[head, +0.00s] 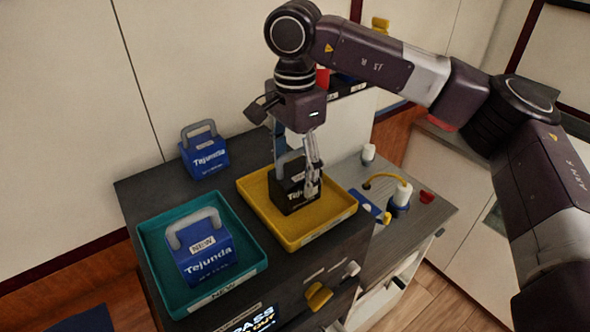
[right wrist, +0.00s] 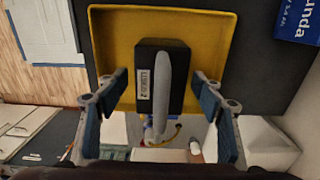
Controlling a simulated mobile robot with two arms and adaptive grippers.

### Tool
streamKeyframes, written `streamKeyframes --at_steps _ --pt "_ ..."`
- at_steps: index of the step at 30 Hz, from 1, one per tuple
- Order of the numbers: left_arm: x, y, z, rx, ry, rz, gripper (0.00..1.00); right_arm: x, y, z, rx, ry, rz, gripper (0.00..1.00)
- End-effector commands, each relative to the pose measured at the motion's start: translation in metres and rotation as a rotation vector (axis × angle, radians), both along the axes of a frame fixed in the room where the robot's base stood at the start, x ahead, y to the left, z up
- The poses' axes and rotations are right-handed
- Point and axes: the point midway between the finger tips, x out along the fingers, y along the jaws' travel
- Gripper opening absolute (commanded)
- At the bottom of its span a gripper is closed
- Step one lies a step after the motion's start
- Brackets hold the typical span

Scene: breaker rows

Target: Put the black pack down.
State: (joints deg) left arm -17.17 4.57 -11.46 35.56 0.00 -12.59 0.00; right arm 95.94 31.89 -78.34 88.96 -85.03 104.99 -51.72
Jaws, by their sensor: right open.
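The black pack (head: 292,190) with a light handle stands in the yellow tray (head: 330,221) in the head view. My right gripper (head: 297,165) is above it, fingers pointing down and partly hiding the pack. In the right wrist view the black pack (right wrist: 172,80) lies between the two spread fingers of the gripper (right wrist: 158,88), with a gap on each side. The pale handle (right wrist: 164,88) runs between the fingers. The yellow tray (right wrist: 215,25) is under the pack. My left gripper is not in view.
A teal tray (head: 257,262) holds a blue Tejunda pack (head: 205,255) on the left. Another blue pack (head: 207,157) stands behind it on the dark top. A red button (head: 427,196), white knobs and a yellow cable are at the right.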

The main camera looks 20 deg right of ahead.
Motion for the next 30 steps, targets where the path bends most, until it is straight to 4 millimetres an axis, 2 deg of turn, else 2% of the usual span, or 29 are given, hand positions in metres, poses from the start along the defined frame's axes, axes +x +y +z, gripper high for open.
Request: streamKeyframes --at_steps 5,9,15,21,30 --pt "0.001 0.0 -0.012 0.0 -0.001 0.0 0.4 0.001 0.001 0.028 0.003 -0.006 0.0 0.62" --pt "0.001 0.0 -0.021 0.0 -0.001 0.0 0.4 0.001 0.001 0.061 0.003 -0.006 0.0 0.62" --pt "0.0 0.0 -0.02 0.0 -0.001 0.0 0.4 0.001 0.0 0.101 0.0 -0.004 0.0 0.62" --pt "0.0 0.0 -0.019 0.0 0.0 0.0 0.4 0.0 0.001 0.117 0.001 -0.003 0.001 0.62" --pt "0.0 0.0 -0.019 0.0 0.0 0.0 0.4 0.001 0.0 0.119 0.002 -0.002 0.001 0.62"
